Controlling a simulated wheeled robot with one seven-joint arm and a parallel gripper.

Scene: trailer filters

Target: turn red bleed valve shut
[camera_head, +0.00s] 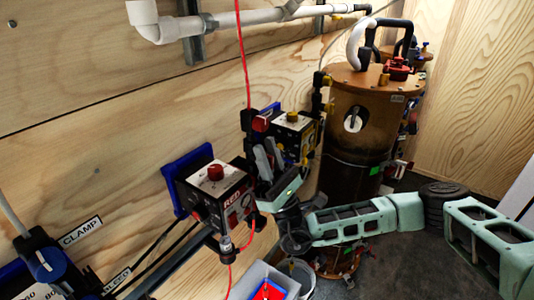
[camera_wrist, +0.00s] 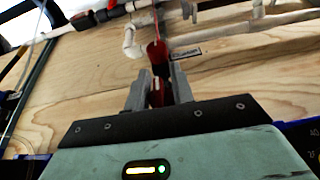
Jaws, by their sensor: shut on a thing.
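My gripper (camera_head: 270,157) reaches up beside the wall, just right of the box marked RED. In the wrist view my gripper's two fingers (camera_wrist: 158,92) stand on either side of a narrow, reddish part, which seems to be the handle of the red bleed valve (camera_wrist: 157,93). The fingers are closed on it and hide most of it. A red fitting with a dark lower end (camera_wrist: 157,52) stands just beyond the fingertips, with a red line above it. The valve's turn angle cannot be made out.
The RED control box (camera_head: 222,198) with a red knob is close on the left of my gripper. A yellow-knobbed box (camera_head: 295,132) is close on the right. A brown filter tank (camera_head: 362,110) stands farther right. White pipe (camera_head: 215,24) runs above.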

